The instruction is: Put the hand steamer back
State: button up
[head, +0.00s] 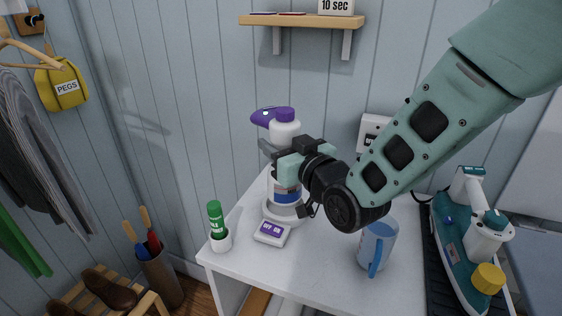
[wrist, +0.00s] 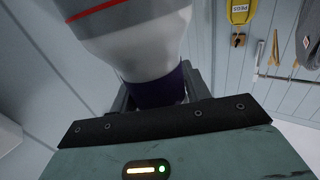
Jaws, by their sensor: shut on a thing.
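The hand steamer (head: 284,130) is white with a purple head and stands upright at the back of the white table. My gripper (head: 278,160) is shut around its middle. In the wrist view the steamer's white body (wrist: 145,45) has a red line, and its dark purple section (wrist: 155,90) sits between the jaws. Below my gripper is a white part with a blue band (head: 286,194), above a round white base with a small display unit (head: 271,232) in front. My gripper hides the join, so I cannot tell whether the steamer touches the base.
A blue jug (head: 377,245) stands right of centre, under my arm. A teal and white iron (head: 470,240) is at the right. A wooden shelf (head: 300,20) hangs above.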

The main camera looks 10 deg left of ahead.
jog(key=shift+f, duration=1.85)
jog(key=o, duration=1)
jog(key=shift+f, duration=0.15)
jog(key=shift+c, duration=0.2)
jog(key=b+v, duration=0.2)
jog(key=v, duration=1)
